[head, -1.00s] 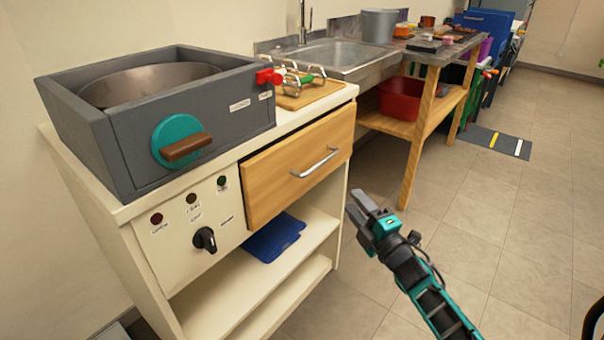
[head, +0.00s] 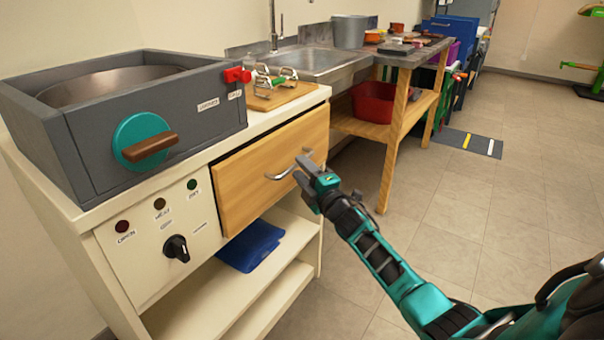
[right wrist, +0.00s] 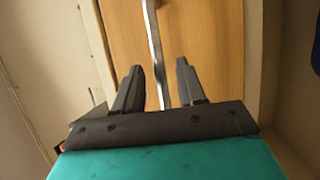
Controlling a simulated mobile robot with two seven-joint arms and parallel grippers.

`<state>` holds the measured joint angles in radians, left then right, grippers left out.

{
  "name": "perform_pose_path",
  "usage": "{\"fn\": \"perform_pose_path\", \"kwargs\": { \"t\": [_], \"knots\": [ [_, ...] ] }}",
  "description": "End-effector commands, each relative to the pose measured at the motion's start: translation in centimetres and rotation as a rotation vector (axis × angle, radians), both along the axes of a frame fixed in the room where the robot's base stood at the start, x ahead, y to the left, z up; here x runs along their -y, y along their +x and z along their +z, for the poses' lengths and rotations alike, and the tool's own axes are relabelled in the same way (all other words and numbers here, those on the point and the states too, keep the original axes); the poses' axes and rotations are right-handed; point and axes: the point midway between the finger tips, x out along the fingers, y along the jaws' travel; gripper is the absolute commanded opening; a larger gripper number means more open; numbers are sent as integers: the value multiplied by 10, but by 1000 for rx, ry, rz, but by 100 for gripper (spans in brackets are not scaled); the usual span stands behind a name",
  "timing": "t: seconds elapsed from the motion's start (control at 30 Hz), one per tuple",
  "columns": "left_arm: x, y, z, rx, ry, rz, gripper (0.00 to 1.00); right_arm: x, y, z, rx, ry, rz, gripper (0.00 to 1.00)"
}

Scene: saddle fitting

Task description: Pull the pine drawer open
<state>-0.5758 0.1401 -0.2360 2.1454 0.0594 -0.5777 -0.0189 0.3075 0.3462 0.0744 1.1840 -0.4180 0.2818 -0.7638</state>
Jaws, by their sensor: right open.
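The pine drawer (head: 247,184) sits in the cream cabinet under the worktop, its front standing slightly proud of the cabinet face. Its metal bar handle (head: 281,175) runs across the front. My right gripper (head: 304,168) is at the right part of the handle and hides some of it. In the right wrist view, the drawer front (right wrist: 202,32) fills the top middle. The handle (right wrist: 154,48) runs between the two open fingers of my right gripper (right wrist: 158,82). Whether the fingers touch the bar cannot be told. My left gripper is not in view.
A grey unit with a teal knob (head: 143,142) stands on the worktop. A black dial (head: 176,248) is left of the drawer. A blue item (head: 252,246) lies on the shelf below. A sink table with a red tub (head: 374,103) stands behind.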

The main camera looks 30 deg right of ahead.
Motion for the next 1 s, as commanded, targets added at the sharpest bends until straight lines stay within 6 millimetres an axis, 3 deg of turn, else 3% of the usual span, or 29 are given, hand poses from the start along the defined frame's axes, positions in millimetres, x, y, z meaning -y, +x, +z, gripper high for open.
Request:
{"fn": "perform_pose_path", "kwargs": {
  "t": [0.4, 0.8, 1.0],
  "knots": [
    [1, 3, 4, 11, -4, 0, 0, 0, 6, 1, 0, 0, 0, 39],
    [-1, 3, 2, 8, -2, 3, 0, 0, 6, 1, 0, 0, 0, 1],
    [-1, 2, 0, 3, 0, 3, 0, 0, 6, 1, 0, 0, 0, 0]
  ]
}}
